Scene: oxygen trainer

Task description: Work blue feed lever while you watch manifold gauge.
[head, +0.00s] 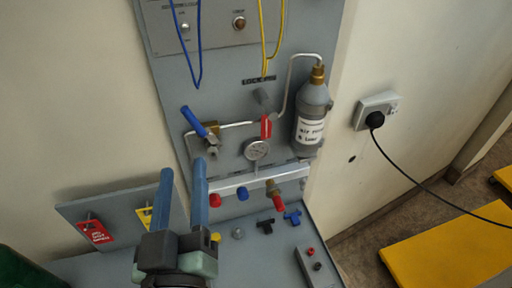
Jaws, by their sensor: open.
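The blue feed lever (194,121) sits on a brass valve at the left of the grey panel, tilted up to the left.
A grey bottle (311,115) and a red lever (266,127) are right of the blue lever. Blue wires (197,60) and yellow wires (265,50) hang above. Red and yellow tags (95,231) stand at left. Small fittings (266,226) lie on the shelf.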

